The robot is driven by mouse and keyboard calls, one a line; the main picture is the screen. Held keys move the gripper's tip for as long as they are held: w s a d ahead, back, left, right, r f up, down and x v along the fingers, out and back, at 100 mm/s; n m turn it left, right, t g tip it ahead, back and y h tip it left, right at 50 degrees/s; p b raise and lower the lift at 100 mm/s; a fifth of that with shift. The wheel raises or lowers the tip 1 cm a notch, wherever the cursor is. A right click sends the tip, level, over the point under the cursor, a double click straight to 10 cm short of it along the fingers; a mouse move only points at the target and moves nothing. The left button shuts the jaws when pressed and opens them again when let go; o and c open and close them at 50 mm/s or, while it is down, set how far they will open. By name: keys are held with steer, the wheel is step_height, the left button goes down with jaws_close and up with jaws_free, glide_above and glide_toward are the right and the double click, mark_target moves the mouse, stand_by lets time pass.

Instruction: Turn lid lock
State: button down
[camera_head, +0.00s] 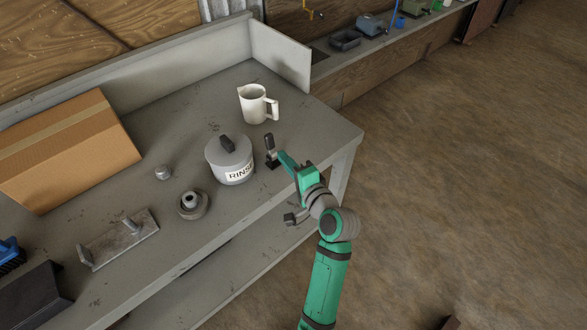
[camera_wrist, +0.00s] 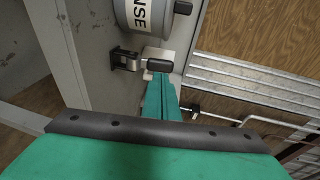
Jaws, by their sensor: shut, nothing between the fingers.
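A grey round pot (camera_head: 231,163) marked "RINSE" stands on the bench, with a dark knob (camera_head: 227,143) upright on its lid. Part of the pot (camera_wrist: 147,16) shows at the top of the wrist view. Just right of it, a small dark fitting with an upright black handle (camera_head: 269,143) sits near the bench edge. The black handle (camera_wrist: 160,65) also shows in the wrist view. My gripper (camera_head: 284,158) is shut and empty, its teal fingertips (camera_wrist: 162,78) close to this handle. I cannot tell whether they touch. Which part is the lid lock is unclear.
A white jug (camera_head: 256,104) stands behind the pot. A cardboard box (camera_head: 70,150), a small metal knob (camera_head: 163,173), a round flanged part (camera_head: 192,204) and a plate with two posts (camera_head: 118,240) lie to the left. Open floor (camera_head: 470,180) is at the right.

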mark_target(271, 143)
steer(key=shift+x, duration=2.8)
steer(key=shift+w+a, duration=0.1)
